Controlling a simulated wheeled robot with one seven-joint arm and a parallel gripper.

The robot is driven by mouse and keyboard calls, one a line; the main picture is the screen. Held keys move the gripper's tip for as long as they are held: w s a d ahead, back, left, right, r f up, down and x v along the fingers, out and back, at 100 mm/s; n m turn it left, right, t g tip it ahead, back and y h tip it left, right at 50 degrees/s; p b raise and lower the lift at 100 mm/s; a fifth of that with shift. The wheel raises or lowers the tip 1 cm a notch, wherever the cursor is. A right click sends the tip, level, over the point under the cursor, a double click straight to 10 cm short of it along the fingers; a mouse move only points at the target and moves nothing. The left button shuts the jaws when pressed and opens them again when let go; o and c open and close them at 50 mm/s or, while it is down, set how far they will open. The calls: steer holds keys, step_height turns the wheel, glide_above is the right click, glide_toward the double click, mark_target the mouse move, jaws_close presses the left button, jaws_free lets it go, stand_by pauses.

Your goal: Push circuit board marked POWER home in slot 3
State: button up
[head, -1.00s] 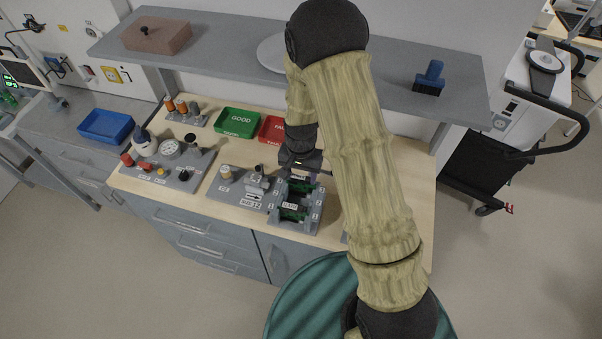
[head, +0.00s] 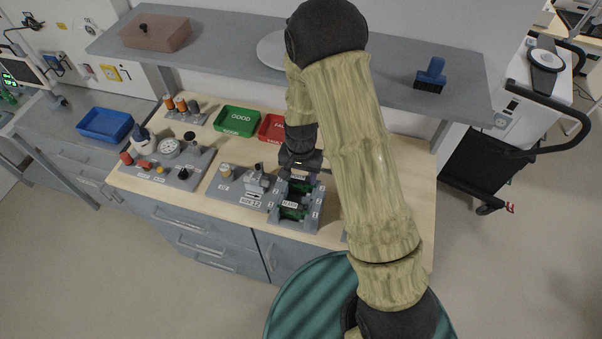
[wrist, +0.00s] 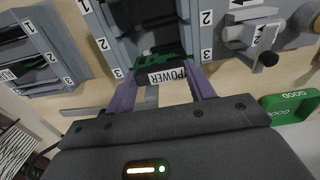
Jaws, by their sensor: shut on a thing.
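The circuit board marked POWER (wrist: 167,76) is green with a white label. In the wrist view it sits at the near end of the grey rack (wrist: 196,25), between the two marks 3. Its far part is within the rack's walls; I cannot tell how deep it sits. My gripper (wrist: 163,84) has its purple fingers on either side of the label, shut on the board. In the head view my gripper (head: 299,171) is at the back of the rack (head: 272,213), and the board is mostly hidden there. Another green board (head: 291,207) with a white label is at the rack's front.
A second numbered rack (wrist: 58,50) stands at the left in the wrist view. A grey fixture with a knob (wrist: 268,58) is right of the rack. The green GOOD bin (head: 237,121) and red bin (head: 271,130) stand behind. A shelf (head: 225,45) overhangs the back.

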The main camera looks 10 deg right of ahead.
steer(key=shift+f, duration=0.25)
stand_by(0.6)
steer(key=o, duration=1)
steer(key=shift+o, duration=0.2)
steer(key=shift+r+p, duration=2.55)
steer(key=shift+r, duration=0.95)
